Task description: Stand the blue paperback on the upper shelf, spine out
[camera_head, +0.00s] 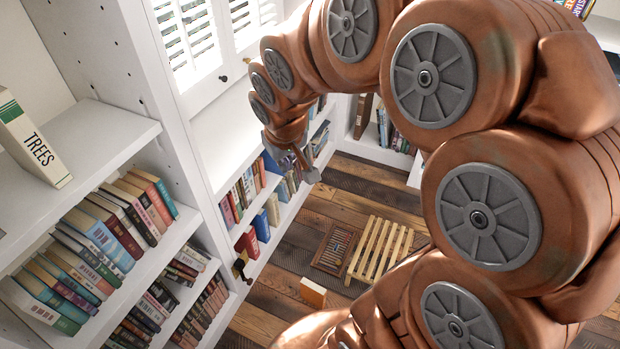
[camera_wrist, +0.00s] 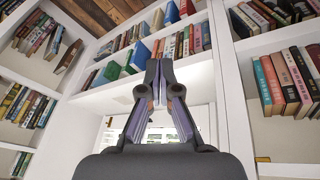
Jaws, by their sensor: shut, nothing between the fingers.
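My gripper (camera_head: 306,166) hangs at the end of my arm in front of the white bookcase and shelves. In the wrist view my gripper (camera_wrist: 158,66) has its fingertips together with nothing between them. A blue book (camera_head: 272,161) stands on a shelf just left of my gripper, and another blue book (camera_head: 273,208) stands on the shelf below. The wrist view shows blue books (camera_wrist: 138,56) behind the fingertips. I cannot tell which blue book is the paperback. A white upper shelf (camera_head: 95,150) is at the left in the head view.
A slatted wooden rack (camera_head: 380,250) and an orange-and-white block (camera_head: 312,292) are on the plank floor. White shutters (camera_head: 188,35) are behind.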

